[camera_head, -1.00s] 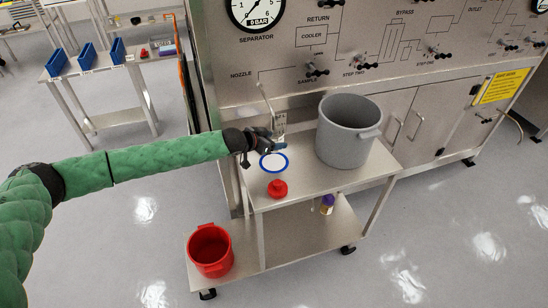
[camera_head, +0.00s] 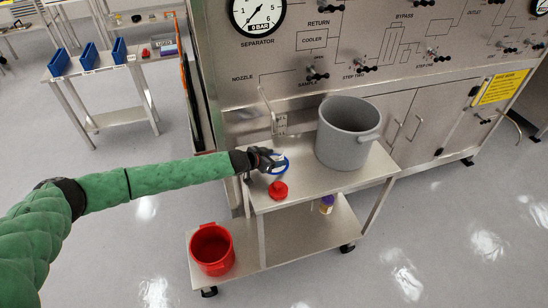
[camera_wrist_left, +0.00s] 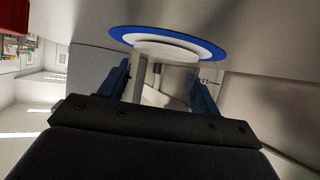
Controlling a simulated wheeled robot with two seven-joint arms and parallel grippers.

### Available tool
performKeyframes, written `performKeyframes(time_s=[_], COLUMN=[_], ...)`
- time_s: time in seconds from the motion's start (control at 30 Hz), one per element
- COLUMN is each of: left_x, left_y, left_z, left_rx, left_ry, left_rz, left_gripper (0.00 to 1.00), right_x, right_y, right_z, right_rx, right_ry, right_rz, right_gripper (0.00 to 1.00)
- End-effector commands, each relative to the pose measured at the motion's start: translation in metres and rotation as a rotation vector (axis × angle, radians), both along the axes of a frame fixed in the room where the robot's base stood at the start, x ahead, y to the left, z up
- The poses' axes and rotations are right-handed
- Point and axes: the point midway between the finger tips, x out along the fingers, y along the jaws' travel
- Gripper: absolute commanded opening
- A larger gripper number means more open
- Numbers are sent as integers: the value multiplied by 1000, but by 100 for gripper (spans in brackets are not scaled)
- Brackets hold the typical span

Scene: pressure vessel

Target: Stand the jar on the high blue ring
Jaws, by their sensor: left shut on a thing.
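The blue ring (camera_head: 286,166) with a white middle lies on the top of the steel cart, at its left end. It also shows in the left wrist view (camera_wrist_left: 122,34) at the top. My left gripper (camera_head: 270,160) is at the ring and covers part of it. In the wrist view its two blue fingers stand apart, shut on what looks like a pale, see-through jar (camera_wrist_left: 166,52). The jar's pale round end is close to the ring's white middle; whether they touch I cannot tell. In the head view the jar is mostly hidden. My right gripper is out of view.
A red knobbed thing (camera_head: 278,191) lies in front of the ring. A large grey bucket (camera_head: 345,135) stands to its right. A thin upright nozzle (camera_head: 268,108) rises behind. Below are a purple-capped bottle (camera_head: 327,205) and a red bucket (camera_head: 211,250).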

Motion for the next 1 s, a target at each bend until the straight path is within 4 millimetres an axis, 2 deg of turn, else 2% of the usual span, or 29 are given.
performKeyframes(time_s=[0.1, 0.13, 0.23, 0.57, 0.73, 0.83, 1.0], left_x=[0, 0, 0, 0, -7, -15, -30], left_y=[0, 0, 0, 0, 9, 18, 37], left_z=[-3, -2, -2, 1, 4, 10, 23], left_rx=[0, 0, 0, 1, 0, 0, 0], left_ry=[0, 0, 0, -1, 0, -1, -2], left_rz=[0, 0, 0, 0, 0, 0, 0], left_gripper=[38, 67, 85, 85, 85, 85, 85], right_x=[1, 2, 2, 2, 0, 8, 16], right_y=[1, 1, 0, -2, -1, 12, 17], right_z=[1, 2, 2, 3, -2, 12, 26], right_rx=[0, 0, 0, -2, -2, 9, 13], right_ry=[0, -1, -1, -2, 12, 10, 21], right_rz=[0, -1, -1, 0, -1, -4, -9], right_gripper=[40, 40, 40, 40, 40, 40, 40])
